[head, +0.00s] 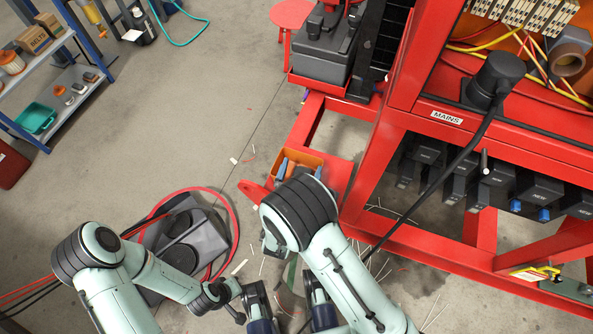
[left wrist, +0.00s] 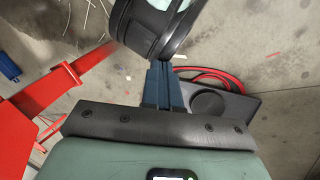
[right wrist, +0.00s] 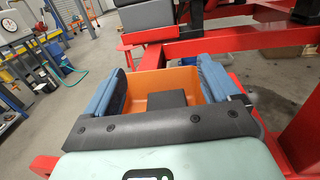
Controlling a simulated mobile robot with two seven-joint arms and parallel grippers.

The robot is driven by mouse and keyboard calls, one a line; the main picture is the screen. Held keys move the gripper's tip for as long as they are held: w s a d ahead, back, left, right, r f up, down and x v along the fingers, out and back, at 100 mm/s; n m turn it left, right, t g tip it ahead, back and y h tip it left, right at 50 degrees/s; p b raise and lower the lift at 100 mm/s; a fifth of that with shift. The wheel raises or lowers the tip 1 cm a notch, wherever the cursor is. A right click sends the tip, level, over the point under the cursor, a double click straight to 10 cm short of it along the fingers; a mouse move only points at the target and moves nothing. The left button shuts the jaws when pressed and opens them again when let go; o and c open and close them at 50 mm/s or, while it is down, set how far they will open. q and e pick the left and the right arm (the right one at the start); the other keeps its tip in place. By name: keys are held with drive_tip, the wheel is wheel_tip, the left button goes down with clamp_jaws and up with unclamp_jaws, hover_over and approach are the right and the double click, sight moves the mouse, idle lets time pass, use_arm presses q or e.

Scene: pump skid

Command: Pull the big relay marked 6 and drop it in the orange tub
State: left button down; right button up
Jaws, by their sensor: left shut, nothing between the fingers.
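The orange tub (head: 304,155) stands on the red lower frame of the skid, and its inside shows in the right wrist view (right wrist: 150,80). My right gripper (right wrist: 160,70) is open over it, a blue finger near each side. In the head view my right gripper (head: 300,168) is partly hidden by its own arm. A dark block (right wrist: 167,98) shows inside the tub between the fingers, not gripped. I read no number on it, so I cannot tell whether it is relay 6. My left gripper (left wrist: 163,84) is shut and empty above the floor.
Several black boxes (head: 503,174) hang under the skid's red beam at the right. A thick black cable runs down from a plug (head: 496,76) near the MAINS label (head: 447,117). A grey machine (head: 187,245) with a red hose is on the floor by my left arm. Wire scraps litter the floor.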

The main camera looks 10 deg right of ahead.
use_arm(q)
drive_tip(key=shift+s+d+r+g+p, duration=0.15)
drive_tip(key=shift+s+d+r+p, duration=0.1)
drive_tip(key=shift+s+r+p, duration=0.15)
drive_tip(key=shift+s+d+r+g+p, duration=0.15)
drive_tip(key=shift+s+d+r, duration=0.1)
drive_tip(key=shift+s, duration=0.2)
use_arm(e)
drive_tip(key=v, duration=1.3)
drive_tip(key=shift+s, duration=0.2)
use_arm(q)
drive_tip(key=shift+s+a, duration=0.1)
use_arm(e)
drive_tip(key=shift+a, duration=0.15)
